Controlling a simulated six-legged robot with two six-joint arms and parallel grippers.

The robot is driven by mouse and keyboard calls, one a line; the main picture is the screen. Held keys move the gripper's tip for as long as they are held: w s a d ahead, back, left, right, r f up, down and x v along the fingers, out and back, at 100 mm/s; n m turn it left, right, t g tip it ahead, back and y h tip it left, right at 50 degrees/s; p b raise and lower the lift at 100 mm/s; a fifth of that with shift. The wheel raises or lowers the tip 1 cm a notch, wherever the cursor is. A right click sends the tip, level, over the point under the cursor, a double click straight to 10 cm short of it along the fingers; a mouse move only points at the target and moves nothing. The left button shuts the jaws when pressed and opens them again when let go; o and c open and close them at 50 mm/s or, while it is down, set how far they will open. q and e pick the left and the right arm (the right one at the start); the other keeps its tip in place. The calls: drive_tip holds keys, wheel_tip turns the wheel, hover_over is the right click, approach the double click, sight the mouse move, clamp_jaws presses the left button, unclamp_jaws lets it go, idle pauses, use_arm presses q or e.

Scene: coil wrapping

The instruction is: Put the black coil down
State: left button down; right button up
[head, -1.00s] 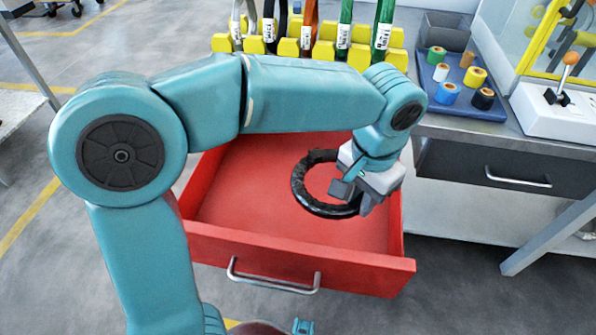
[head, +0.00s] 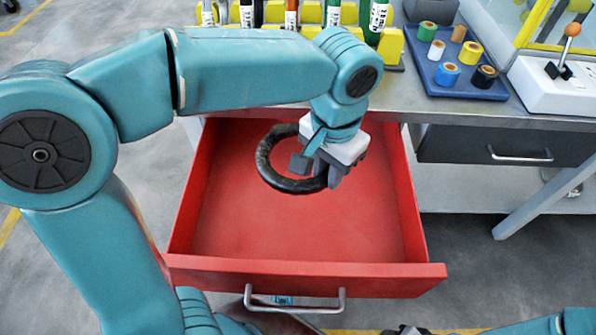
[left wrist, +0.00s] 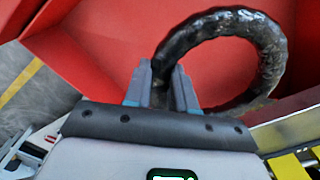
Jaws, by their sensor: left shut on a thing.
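The black coil (head: 264,160) is a dark, glossy ring. My left gripper (head: 318,172) is shut on the right side of the ring. The coil is over the rear half of the open red drawer (head: 225,272). I cannot tell whether it touches the drawer floor. In the left wrist view the coil (left wrist: 271,58) curves up and right from between the fingers (left wrist: 161,85), with red drawer surfaces behind it. A dark piece at the bottom edge of the head view, probably my right gripper (head: 405,330), is mostly cut off.
The drawer floor is otherwise bare in view. The grey worktop (head: 440,112) lies behind it, with a blue tray (head: 455,90) of several small coloured rolls and a white lever box (head: 550,90). A closed grey drawer (head: 455,150) is at the right.

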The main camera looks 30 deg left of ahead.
use_arm(q)
drive_tip(key=b, duration=0.6)
approach(321, 204)
drive_tip(key=s+f, duration=0.1)
drive_tip(key=s+d+f, duration=0.1)
drive_tip(key=f, duration=0.1)
drive_tip(key=s+d+f, duration=0.1)
drive_tip(key=f, duration=0.1)
drive_tip(key=shift+s+d+f, duration=0.15)
drive_tip(key=shift+s, duration=0.05)
drive_tip(key=w+a, duration=0.1)
drive_tip(key=w+a+f+b, duration=0.1)
drive_tip(key=w, duration=0.1)
drive_tip(key=shift+w+a, duration=0.1)
drive_tip(key=shift+w, duration=0.15)
drive_tip(key=shift+f+b, duration=0.15)
drive_tip(key=shift+b, duration=0.15)
drive_tip(key=shift+s, duration=0.1)
drive_tip(key=c, duration=0.9)
unclamp_jaws()
drive_tip(key=shift+c, duration=0.2)
wheel_tip(321, 204, up, 12)
drive_tip(key=p, duration=0.5)
